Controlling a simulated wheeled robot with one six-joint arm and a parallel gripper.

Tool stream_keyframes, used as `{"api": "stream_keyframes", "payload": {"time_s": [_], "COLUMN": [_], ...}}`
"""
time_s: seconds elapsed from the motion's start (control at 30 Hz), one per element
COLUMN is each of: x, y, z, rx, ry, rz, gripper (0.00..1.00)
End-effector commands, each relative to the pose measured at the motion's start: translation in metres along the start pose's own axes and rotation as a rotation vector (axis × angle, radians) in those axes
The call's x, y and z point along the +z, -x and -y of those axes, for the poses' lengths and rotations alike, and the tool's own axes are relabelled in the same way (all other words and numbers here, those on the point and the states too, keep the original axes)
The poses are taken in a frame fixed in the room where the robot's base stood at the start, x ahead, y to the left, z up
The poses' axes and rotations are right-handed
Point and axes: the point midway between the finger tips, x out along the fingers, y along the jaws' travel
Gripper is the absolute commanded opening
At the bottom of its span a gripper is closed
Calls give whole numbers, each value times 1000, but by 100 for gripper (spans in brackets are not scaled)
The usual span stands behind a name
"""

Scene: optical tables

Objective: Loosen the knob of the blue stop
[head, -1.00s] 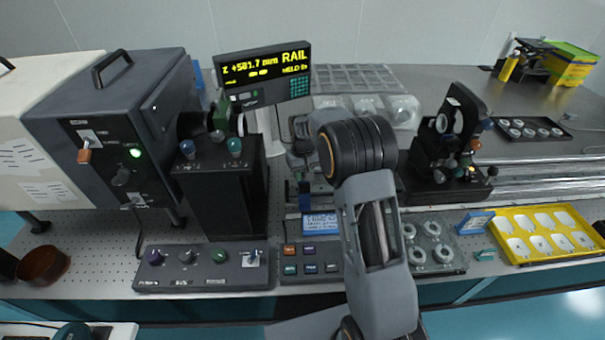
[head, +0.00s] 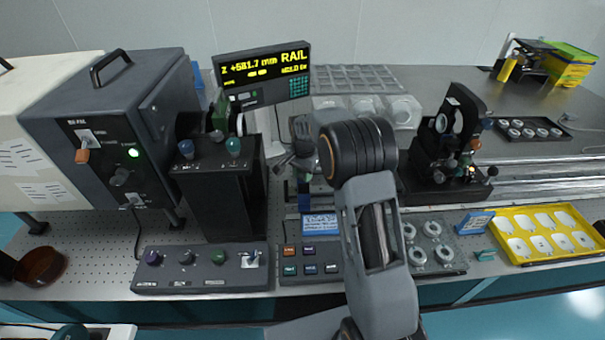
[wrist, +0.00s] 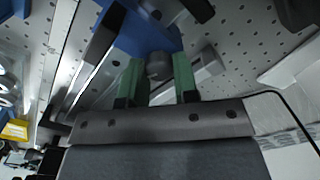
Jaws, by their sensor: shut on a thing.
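The blue stop (wrist: 150,30) fills the upper middle of the wrist view, beside a metal rail. Its grey round knob (wrist: 159,66) sticks out towards me. My gripper (wrist: 160,78) has its two green fingers on either side of the knob, shut on it. In the head view the blue stop (head: 304,198) shows as a narrow dark-blue piece, partly hidden. My gripper (head: 303,160) is just above it, mostly hidden behind my own wrist.
A dark post assembly (head: 215,190) is left, and a control box (head: 200,268) and a button box (head: 311,262) are in front. An optic mount (head: 447,145) stands right on the rail.

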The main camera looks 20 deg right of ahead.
Motion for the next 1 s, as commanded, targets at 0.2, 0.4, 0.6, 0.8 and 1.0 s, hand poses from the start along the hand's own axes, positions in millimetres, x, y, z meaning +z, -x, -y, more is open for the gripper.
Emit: {"api": "stream_keyframes", "payload": {"time_s": [0.2, 0.4, 0.6, 0.8, 1.0], "x": [0, 0, 0, 0, 0], "y": [1, 1, 1, 1, 1], "z": [0, 0, 0, 0, 0], "rx": [-3, -3, -3, -4, -4], "ry": [-196, -354, -472, -546, -580], "rz": [-2, -2, -2, -2, -2], "gripper": [4, 4, 4, 4, 4]}}
